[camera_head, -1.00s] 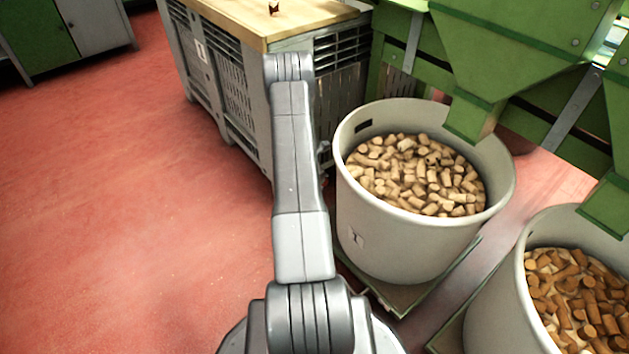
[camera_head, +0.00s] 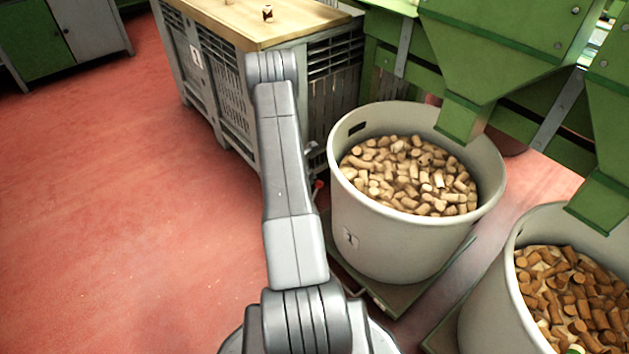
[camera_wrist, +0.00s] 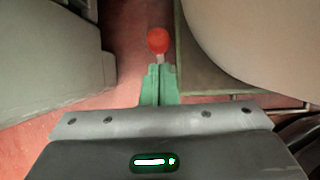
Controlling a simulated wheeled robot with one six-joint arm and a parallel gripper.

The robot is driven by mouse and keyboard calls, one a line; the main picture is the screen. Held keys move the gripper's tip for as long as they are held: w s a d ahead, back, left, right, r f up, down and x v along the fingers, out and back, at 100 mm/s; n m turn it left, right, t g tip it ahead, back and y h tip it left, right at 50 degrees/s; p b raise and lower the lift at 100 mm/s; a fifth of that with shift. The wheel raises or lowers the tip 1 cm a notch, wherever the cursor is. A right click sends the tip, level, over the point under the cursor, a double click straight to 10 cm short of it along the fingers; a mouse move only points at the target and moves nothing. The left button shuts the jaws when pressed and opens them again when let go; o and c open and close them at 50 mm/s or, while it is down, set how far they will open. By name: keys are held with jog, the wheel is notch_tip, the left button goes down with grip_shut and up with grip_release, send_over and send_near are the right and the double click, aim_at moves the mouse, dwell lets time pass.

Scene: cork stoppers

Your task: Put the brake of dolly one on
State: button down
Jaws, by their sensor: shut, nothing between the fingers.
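A round tub (camera_head: 400,240) full of pale corks stands on a low dolly (camera_head: 392,297). A small tag with a dark mark, perhaps a 1, is on the tub's front. In the wrist view a red ball knob (camera_wrist: 158,40) on a short pale stem stands beside the dolly's edge (camera_wrist: 205,82). A bit of red, likely this knob, shows in the head view (camera_head: 318,184). My gripper (camera_wrist: 160,70) has its green fingers together, empty, pointing at the knob's stem. Whether they touch it I cannot tell. In the head view my arm mostly hides the gripper.
A grey slatted crate (camera_head: 225,110) with a wooden top stands close on the left of the tub, leaving a narrow gap. A second tub (camera_head: 490,300) of browner corks stands at right. Green hoppers (camera_head: 490,50) hang above. Red floor at left is clear.

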notch_tip(320, 180, up, 10)
jog(key=s+a+p, duration=0.1)
jog(key=p, duration=0.2)
jog(key=shift+f, duration=0.1)
jog(key=b, duration=0.4)
send_near(317, 184)
notch_tip(317, 184, down, 4)
jog(key=w+d, duration=0.1)
jog(key=w+d+f, duration=0.1)
jog(key=shift+d+f+b, duration=0.2)
jog(key=shift+d+b, duration=0.1)
jog(key=shift+b, duration=0.05)
jog(key=shift+a+f, duration=0.1)
jog(key=shift+s+a, duration=0.5)
jog(key=shift+a, duration=0.2)
